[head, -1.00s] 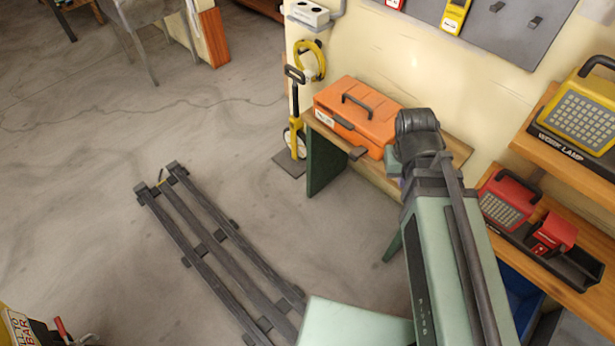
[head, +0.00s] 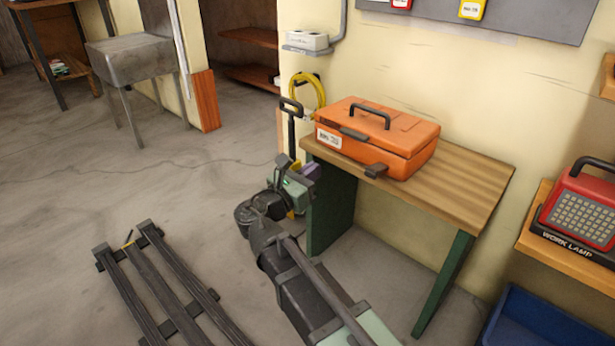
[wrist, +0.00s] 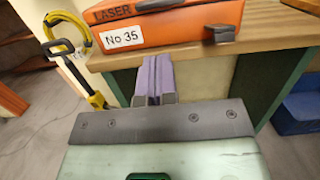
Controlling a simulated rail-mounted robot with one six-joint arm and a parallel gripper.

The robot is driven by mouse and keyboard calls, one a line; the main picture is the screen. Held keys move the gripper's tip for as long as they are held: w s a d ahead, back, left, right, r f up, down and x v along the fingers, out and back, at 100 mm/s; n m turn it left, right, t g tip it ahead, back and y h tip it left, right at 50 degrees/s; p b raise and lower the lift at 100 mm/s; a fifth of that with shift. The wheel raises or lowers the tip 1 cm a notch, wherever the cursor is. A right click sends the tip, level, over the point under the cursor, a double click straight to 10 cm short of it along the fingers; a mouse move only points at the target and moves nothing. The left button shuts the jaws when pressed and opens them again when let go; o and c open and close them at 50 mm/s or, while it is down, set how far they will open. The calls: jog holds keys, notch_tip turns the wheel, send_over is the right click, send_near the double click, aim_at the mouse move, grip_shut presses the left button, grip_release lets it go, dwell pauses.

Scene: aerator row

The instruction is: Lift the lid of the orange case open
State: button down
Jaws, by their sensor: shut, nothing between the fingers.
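The orange case (head: 385,140) lies on the wooden table with its lid down and a black carrying handle (head: 370,116) on top. Two dark latches show on its front; one latch (head: 376,170) is near the right end. In the wrist view the front of the case (wrist: 185,30) fills the upper part, with a white "No 35" label. My gripper (head: 311,171) is just off the table's left front corner, apart from the case. Its purple fingers (wrist: 154,70) are together and empty, pointing toward the label end of the case from the front.
The wooden table (head: 470,185) has bare top to the right of the case and green legs. A red work lamp (head: 580,210) stands on a shelf at the right.

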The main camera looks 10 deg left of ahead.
aim_at(351, 134)
jog(key=x, duration=0.4)
jog(key=f+x, duration=0.1)
jog(key=x, duration=0.4)
jog(key=f+x, duration=0.1)
jog(key=x, duration=0.3)
jog(key=shift+w+d, duration=0.35)
jog(key=shift+w, duration=0.05)
jog(key=shift+r+p, duration=0.9)
jog(key=shift+p, duration=0.1)
jog(key=shift+r, duration=0.15)
jog(key=shift+w+r+p, duration=0.1)
jog(key=shift+r+p, duration=0.75)
jog(key=shift+p, duration=0.1)
jog(key=shift+w+d+r+p, duration=0.1)
jog(key=shift+r+p, duration=0.2)
